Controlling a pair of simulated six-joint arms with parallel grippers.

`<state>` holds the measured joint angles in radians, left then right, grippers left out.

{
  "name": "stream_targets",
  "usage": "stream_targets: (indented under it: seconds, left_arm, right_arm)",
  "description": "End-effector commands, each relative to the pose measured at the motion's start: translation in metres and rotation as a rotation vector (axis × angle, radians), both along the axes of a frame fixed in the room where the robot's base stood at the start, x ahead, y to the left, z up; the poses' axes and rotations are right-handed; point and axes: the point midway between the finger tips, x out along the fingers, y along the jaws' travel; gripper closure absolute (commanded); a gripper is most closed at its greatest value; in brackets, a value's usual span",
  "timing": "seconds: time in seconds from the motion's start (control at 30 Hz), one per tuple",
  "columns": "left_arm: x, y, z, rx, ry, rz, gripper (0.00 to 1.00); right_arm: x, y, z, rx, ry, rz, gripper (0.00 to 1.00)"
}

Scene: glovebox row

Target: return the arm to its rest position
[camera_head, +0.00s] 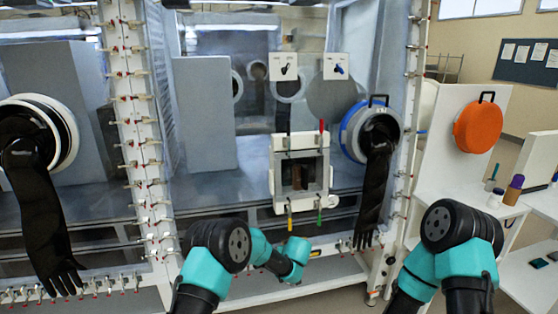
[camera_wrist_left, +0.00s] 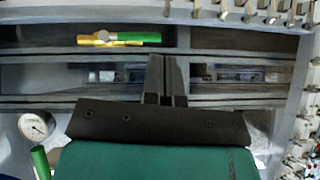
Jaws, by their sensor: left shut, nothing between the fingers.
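My left arm (camera_head: 225,248) is teal and black and reaches in from the bottom of the head view, bent low in front of the glovebox. My left gripper (camera_wrist_left: 168,65) shows in the left wrist view with its two dark fingers together and nothing between them. Its fingers are not clear in the head view. My right arm (camera_head: 455,240) is bent at the lower right of the head view. Its gripper is out of the picture.
The glovebox has long black gloves (camera_head: 375,190) and a small framed hatch (camera_head: 300,172) with coloured handles. A green and yellow handle (camera_wrist_left: 120,39) and a round gauge (camera_wrist_left: 36,125) show in the left wrist view. White shelves (camera_head: 540,205) stand at the right.

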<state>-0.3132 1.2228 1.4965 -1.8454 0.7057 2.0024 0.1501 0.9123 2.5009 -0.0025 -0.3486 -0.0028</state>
Motion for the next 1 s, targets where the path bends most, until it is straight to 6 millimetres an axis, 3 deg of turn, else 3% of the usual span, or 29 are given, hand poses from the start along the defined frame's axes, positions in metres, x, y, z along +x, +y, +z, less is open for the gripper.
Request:
stream_targets:
  seconds: [0.17,0.3,0.5,0.73,1.0]
  left_arm:
    - [-0.049,0.051,-0.050,-0.033,0.272,-0.044,1.00]
    - [-0.104,0.087,-0.085,-0.113,0.479,-0.099,1.00]
    - [-0.184,0.128,-0.114,-0.278,0.674,-0.168,1.00]
    - [-0.271,0.168,-0.125,-0.476,0.748,-0.206,1.00]
    - [-0.367,0.215,-0.119,-0.604,0.693,-0.170,1.00]
  right_arm:
    - [0.000,0.000,0.000,0.000,0.000,0.000,0.57]
    - [0.000,0.000,0.000,0.000,0.000,0.000,0.57]
    - [0.000,0.000,0.000,0.000,0.000,0.000,0.57]
    - [0.000,0.000,0.000,0.000,0.000,0.000,0.57]
    - [0.000,0.000,0.000,0.000,0.000,0.000,0.57]
